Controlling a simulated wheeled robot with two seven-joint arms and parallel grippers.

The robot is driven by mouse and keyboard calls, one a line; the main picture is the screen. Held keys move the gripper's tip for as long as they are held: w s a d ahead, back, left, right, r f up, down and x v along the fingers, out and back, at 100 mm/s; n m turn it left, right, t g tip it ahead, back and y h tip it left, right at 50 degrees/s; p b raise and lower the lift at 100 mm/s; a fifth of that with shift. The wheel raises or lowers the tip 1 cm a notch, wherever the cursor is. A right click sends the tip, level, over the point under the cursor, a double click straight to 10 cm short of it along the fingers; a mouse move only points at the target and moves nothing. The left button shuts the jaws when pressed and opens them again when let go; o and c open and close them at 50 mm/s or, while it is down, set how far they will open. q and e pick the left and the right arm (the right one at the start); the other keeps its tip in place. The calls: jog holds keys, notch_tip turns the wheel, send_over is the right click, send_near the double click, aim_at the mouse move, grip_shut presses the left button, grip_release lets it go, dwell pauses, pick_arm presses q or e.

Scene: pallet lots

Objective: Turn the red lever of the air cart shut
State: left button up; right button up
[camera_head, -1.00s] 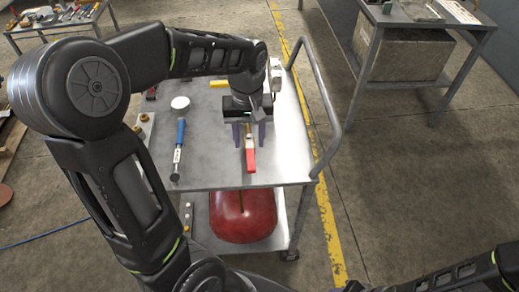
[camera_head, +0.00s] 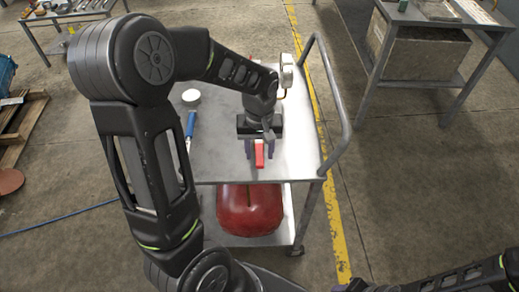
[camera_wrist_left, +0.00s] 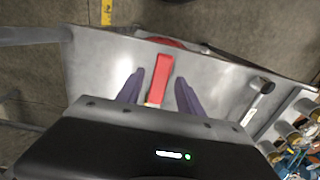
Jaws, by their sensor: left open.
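The red lever (camera_head: 259,158) points toward the front edge of the air cart (camera_head: 225,168). In the left wrist view the lever (camera_wrist_left: 161,77) lies between the two purple fingers, with a gap on each side. My left gripper (camera_head: 256,150) is open over the cart top, its fingers on either side of the lever. The gripper body hides the lever's inner end and its valve in the head view. A red tank (camera_head: 250,209) sits on the cart's lower shelf.
A blue-handled tool (camera_head: 190,124) and a white round piece (camera_head: 191,95) lie on the cart top, left of my gripper. A gauge (camera_head: 287,72) stands at the cart's far right. The cart's push handle (camera_head: 337,100) rises along its right side. A table (camera_head: 445,17) stands beyond.

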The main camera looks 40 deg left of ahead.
pick_arm(q)
jog(key=shift+f, duration=0.1)
grip_shut()
dwell(0.4)
dwell(1.0)
